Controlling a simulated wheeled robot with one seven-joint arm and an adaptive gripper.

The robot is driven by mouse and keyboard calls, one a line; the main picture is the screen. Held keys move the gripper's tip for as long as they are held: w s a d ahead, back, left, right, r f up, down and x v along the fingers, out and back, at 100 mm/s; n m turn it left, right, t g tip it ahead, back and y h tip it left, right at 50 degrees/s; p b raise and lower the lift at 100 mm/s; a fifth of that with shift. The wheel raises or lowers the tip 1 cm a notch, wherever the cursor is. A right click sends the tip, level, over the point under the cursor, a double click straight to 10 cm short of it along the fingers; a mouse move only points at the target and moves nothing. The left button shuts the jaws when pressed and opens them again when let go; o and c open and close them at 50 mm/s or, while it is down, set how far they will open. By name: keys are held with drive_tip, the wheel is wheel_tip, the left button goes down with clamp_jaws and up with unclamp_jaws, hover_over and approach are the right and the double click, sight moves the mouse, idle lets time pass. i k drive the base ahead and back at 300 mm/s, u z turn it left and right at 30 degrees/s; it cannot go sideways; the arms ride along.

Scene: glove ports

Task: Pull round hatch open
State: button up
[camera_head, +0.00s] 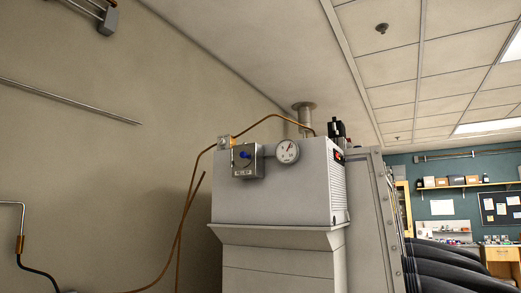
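No round hatch can be made out in the head view, and my gripper does not show in it. To the right is the edge of a grey riveted metal panel (376,220). Black sleeve-like gloves (455,265) stick out to the right from beyond this panel. The face they come from is hidden.
A copper pipe (190,205) runs down the wall (80,150) left of the cabinet. A vent pipe (304,115) rises from the cabinet top. A shelf with boxes (465,183) and a wooden desk (503,258) stand far back right. The floor is out of view.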

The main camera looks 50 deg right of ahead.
sight(243, 157)
drive_tip(key=k, duration=0.1)
drive_tip(key=z, duration=1.1)
